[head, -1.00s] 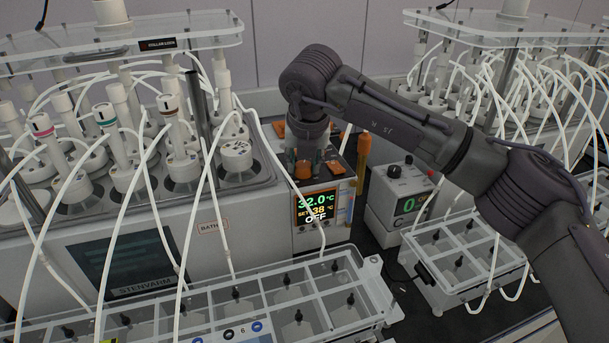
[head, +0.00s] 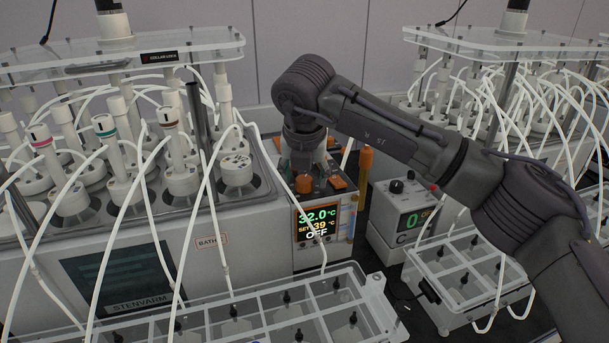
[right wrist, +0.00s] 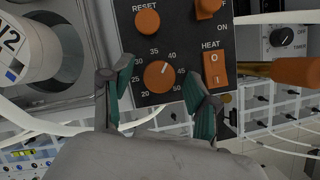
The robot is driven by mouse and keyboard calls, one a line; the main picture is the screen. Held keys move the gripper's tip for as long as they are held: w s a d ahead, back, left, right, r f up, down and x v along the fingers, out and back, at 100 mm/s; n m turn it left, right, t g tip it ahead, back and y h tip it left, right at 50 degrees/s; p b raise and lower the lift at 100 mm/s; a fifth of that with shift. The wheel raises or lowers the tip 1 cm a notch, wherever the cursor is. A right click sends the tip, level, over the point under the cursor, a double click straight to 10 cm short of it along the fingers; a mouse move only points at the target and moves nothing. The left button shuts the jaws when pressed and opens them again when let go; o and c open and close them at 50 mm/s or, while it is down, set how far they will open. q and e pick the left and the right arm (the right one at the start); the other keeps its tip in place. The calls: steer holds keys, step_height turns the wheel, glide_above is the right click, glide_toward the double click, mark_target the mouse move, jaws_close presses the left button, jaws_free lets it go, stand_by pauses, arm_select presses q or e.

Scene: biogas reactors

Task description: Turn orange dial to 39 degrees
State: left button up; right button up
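The orange dial (right wrist: 158,76) is on the dark control panel, inside a ring of numbers from 20 to 50. Its white pointer mark points up and right, near 40. In the head view the orange dial (head: 303,184) shows under my right gripper (head: 302,163). The display (head: 318,221) below reads 32.0 °C, SET 39 °C and OFF. In the right wrist view my right gripper (right wrist: 160,68) is open, with one finger on each side of the dial and a visible gap on both sides. My left gripper is not in view.
An orange RESET button (right wrist: 147,22) and an orange HEAT switch (right wrist: 216,70) sit close to the dial. An orange-handled tool (head: 364,166) stands right of the unit. Tubed vessels (head: 182,178) crowd the left. A clear compartment rack (head: 370,284) lies in front.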

steer(key=v, duration=1.2)
